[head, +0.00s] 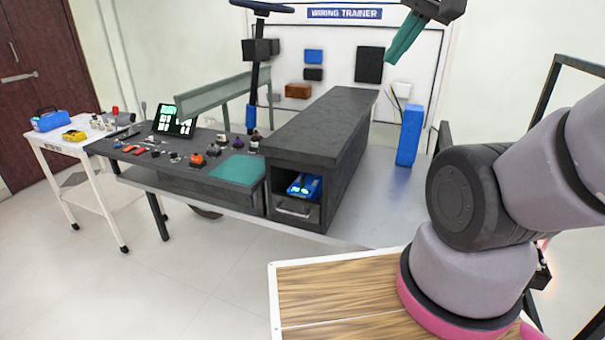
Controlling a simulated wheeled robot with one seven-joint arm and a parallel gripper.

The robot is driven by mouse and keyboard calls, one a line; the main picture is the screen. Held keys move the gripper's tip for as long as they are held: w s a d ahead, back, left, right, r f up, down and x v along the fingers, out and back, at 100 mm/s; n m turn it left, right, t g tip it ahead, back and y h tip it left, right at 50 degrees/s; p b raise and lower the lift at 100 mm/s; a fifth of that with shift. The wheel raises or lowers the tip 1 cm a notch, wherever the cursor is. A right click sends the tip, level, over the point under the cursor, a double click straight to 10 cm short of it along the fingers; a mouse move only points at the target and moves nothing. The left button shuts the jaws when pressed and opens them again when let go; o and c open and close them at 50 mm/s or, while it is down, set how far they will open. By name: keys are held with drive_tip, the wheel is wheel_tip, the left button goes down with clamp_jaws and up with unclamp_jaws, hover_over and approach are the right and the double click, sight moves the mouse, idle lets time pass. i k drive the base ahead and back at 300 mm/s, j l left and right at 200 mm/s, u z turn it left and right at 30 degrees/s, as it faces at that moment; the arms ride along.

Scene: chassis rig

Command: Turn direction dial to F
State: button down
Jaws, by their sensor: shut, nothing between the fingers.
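I cannot pick out the direction dial or any letter F for certain in the head view. Small knob-like parts stand on the dark bench (222,180), among them an orange and black one (197,159) and a dark one (254,141). They are too small to read. A black box (261,49) sits on the steering column (256,80) under a dark wheel (262,8). My gripper (393,58), with teal fingers, hangs at the top right of centre in front of the white wiring board (335,50). Its fingers are together and empty, well apart from the bench parts.
A long dark box (330,120) with an open bay holding a blue item (304,186) stands right of the bench. A white cart (75,150) stands at the left. Floor at front left is clear.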

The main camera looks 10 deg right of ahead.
sight(154, 153)
drive_tip(key=k+l, duration=0.1)
drive_tip(key=i+j, duration=0.2)
drive_tip(key=j, duration=0.35)
drive_tip(key=i+j, duration=0.25)
drive_tip(key=j, duration=0.25)
drive_tip(key=i+j, duration=0.2)
drive_tip(key=j, duration=0.35)
drive_tip(key=i+j, duration=0.25)
drive_tip(key=j, duration=0.25)
drive_tip(key=i+j+u, duration=0.1)
drive_tip(key=j, duration=0.45)
drive_tip(key=i+j, duration=0.35)
drive_tip(key=j, duration=0.15)
drive_tip(key=i+j, duration=0.25)
drive_tip(key=j, duration=0.25)
drive_tip(key=i+j, duration=0.25)
drive_tip(key=j, duration=0.25)
